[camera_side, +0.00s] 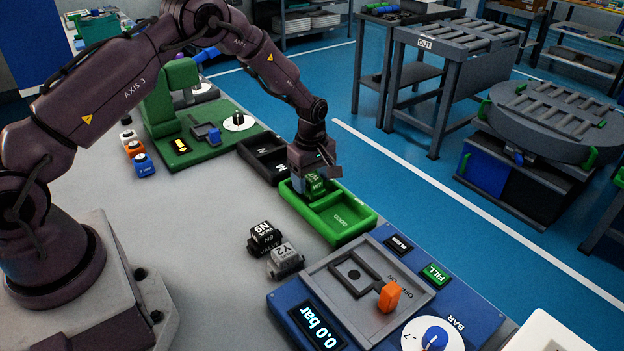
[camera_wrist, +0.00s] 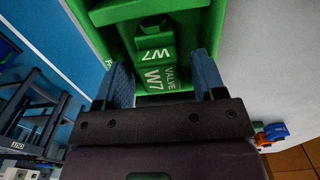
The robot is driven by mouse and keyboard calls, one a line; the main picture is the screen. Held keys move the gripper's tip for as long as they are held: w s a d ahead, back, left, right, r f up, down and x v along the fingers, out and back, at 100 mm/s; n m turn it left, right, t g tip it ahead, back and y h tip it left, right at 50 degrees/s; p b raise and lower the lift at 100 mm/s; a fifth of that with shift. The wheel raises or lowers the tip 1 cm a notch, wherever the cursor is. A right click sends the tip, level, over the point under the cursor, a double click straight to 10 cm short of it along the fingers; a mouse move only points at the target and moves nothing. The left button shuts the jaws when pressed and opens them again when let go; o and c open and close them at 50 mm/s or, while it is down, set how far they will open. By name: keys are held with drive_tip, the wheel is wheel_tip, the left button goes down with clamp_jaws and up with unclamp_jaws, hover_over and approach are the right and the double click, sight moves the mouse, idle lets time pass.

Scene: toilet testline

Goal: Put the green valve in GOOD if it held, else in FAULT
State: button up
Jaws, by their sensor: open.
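The green valve (camera_side: 317,188), marked W7, is at the far end of the green GOOD tray (camera_side: 352,236) in the side view. In the wrist view the valve (camera_wrist: 154,77) shows its W7 and VALVE lettering, with the tray's green walls around it. My gripper (camera_side: 314,172) is open and low over that end of the tray. Its two blue-grey fingers (camera_wrist: 162,75) stand on either side of the valve in the wrist view. Whether they touch it, I cannot tell. The fingers partly hide the valve from the side.
A black tray (camera_side: 247,150) adjoins the green one. A black valve (camera_side: 264,238) and a grey Y2 valve (camera_side: 285,261) stand on the table. The blue test panel (camera_side: 283,310) in front has an orange lever (camera_side: 389,296) and reads 0.0 bar. A green machine (camera_side: 160,108) stands behind.

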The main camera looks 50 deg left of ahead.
wheel_tip(320, 180, up, 12)
wheel_tip(320, 180, up, 8)
drive_tip(key=m+t, duration=0.1)
drive_tip(key=m, duration=0.2)
hover_over(312, 178)
drive_tip(key=s+d, duration=0.2)
drive_tip(key=s, duration=0.1)
drive_tip(key=s+d+r+m+t, duration=0.25)
drive_tip(key=s+r+m, duration=0.25)
drive_tip(key=s+r, duration=0.4)
drive_tip(key=s+d+r+m+t, duration=0.2)
drive_tip(key=s+m, duration=0.8)
drive_tip(key=s, duration=0.6)
drive_tip(key=shift+s+d+r, duration=0.25)
drive_tip(key=shift+d, duration=0.25)
